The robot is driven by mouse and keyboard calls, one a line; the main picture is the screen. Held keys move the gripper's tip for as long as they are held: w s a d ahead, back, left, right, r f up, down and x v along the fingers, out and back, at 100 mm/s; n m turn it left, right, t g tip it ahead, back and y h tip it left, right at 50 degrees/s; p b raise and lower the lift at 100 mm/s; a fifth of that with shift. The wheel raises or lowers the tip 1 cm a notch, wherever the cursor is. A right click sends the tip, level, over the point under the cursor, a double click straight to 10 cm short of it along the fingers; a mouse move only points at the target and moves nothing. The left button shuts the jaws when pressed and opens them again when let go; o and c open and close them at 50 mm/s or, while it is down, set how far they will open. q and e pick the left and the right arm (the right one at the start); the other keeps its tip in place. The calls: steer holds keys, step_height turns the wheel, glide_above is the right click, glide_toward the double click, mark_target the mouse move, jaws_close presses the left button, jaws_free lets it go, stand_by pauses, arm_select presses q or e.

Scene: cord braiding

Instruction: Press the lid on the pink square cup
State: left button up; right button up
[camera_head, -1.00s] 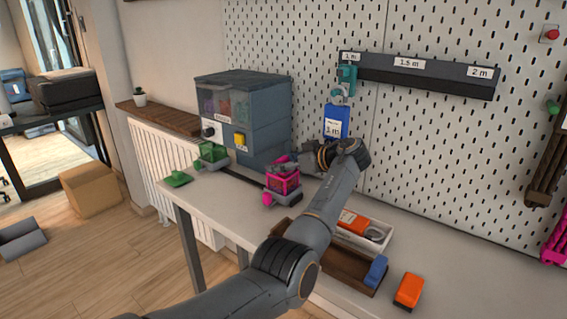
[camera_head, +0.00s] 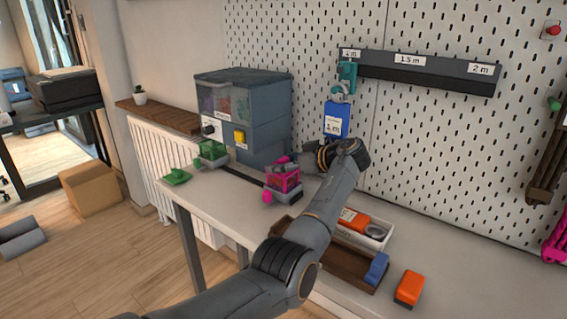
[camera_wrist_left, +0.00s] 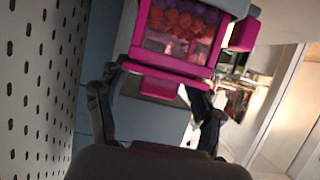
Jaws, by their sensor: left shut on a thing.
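The pink square cup (camera_head: 285,184) stands in a grey holder on the white table, below the dispenser's front. In the left wrist view, the pink cup (camera_wrist_left: 176,40) has clear walls and red and purple pieces inside. My left gripper (camera_head: 283,161) is right above the cup, shut on a pink part that I take for the lid (camera_wrist_left: 155,86). The lid is at the cup's rim; I cannot tell whether it is fully seated. A pink knob (camera_head: 267,197) sticks out beside the cup. My right gripper is not in view.
The grey dispenser (camera_head: 262,118) stands behind the cup. A green cup (camera_head: 212,152) and a flat green piece (camera_head: 176,177) are to the left.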

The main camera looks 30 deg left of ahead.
arm_select(q)
steer(key=o, duration=1.3)
steer(key=shift+o, duration=0.7)
